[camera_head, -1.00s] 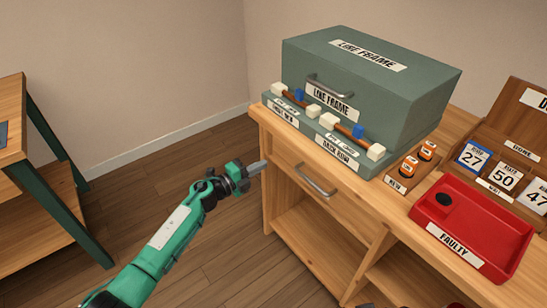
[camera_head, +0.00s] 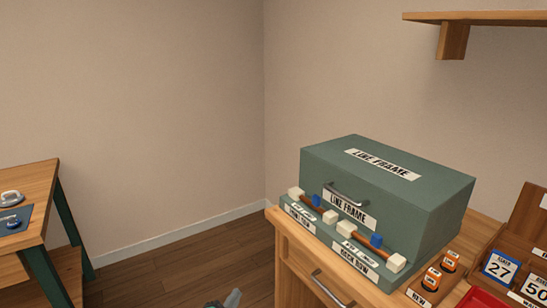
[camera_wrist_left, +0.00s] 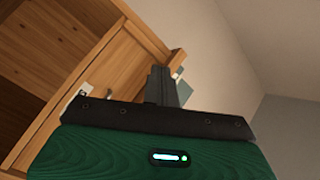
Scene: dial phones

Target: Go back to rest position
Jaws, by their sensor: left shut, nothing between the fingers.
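My left gripper (camera_head: 232,298) shows only as a grey fingertip at the bottom edge of the head view, left of the wooden cabinet (camera_head: 291,255) and apart from it. In the left wrist view the left gripper (camera_wrist_left: 162,85) has its fingers together, with nothing held. The cabinet front (camera_wrist_left: 105,65) lies beyond the fingers there. The rest of my left arm is below the head view. My right gripper is not in view.
The green line frame box (camera_head: 440,212) stands on the cabinet, with white and blue connectors along its front. Orange parts and number cards are at right. A wall shelf (camera_head: 490,18) is at upper right. A table (camera_head: 40,180) stands at left; floor between is clear.

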